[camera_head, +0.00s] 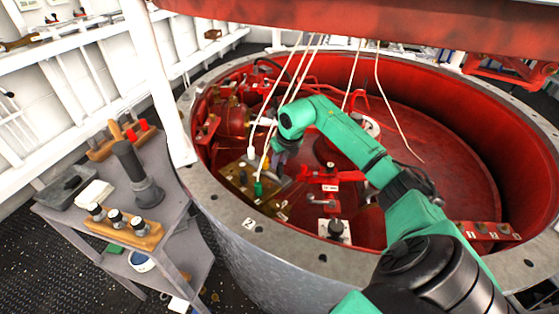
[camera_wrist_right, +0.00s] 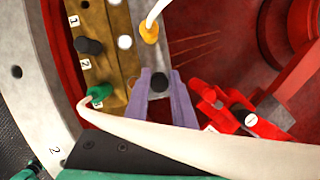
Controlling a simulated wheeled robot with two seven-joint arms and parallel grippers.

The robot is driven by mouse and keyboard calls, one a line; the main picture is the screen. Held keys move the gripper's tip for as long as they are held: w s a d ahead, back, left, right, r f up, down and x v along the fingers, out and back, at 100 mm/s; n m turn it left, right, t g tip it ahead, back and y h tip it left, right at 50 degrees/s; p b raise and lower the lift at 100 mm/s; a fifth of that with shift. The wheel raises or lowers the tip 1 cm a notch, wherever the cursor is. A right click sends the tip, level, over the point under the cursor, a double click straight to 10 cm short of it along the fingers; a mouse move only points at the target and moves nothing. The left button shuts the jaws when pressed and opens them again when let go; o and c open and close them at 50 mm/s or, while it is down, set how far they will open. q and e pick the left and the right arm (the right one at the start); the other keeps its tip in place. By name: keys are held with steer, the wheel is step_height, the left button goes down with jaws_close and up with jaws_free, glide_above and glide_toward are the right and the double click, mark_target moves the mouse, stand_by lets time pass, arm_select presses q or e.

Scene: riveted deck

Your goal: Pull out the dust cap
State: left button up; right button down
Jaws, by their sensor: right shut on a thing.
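My right gripper (camera_head: 279,172) reaches down inside the red drum beside a brass panel (camera_head: 232,186). In the right wrist view, its two grey-purple fingers (camera_wrist_right: 158,76) are shut on a small dark round cap (camera_wrist_right: 158,83), which I take to be the dust cap. The cap appears just off the edge of the brass panel (camera_wrist_right: 117,22); how its far side stands is hidden. Another black plug (camera_wrist_right: 88,45) sits on the panel by the label 2. A green plug (camera_wrist_right: 98,93) and a yellow plug (camera_wrist_right: 150,33) have white cables.
A white cable crosses close under the right gripper. Red valve-like fittings (camera_wrist_right: 230,108) stand close to its right. The drum's grey rim (camera_head: 229,222) surrounds the work area. A grey cart (camera_head: 180,215) with wooden holders stands at the left.

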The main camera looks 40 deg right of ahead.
steer(key=shift+f+b, duration=0.65)
steer(key=shift+f, duration=0.3)
steer(key=c, duration=0.6)
jaws_free()
steer(key=shift+r, duration=0.1)
steer(key=d+b+v, duration=0.1)
steer(key=v, duration=1.3)
steer(key=shift+a+r, duration=0.25)
steer(key=shift+a, duration=0.2)
steer(key=shift+s+f, duration=0.1)
steer(key=shift+s, duration=0.05)
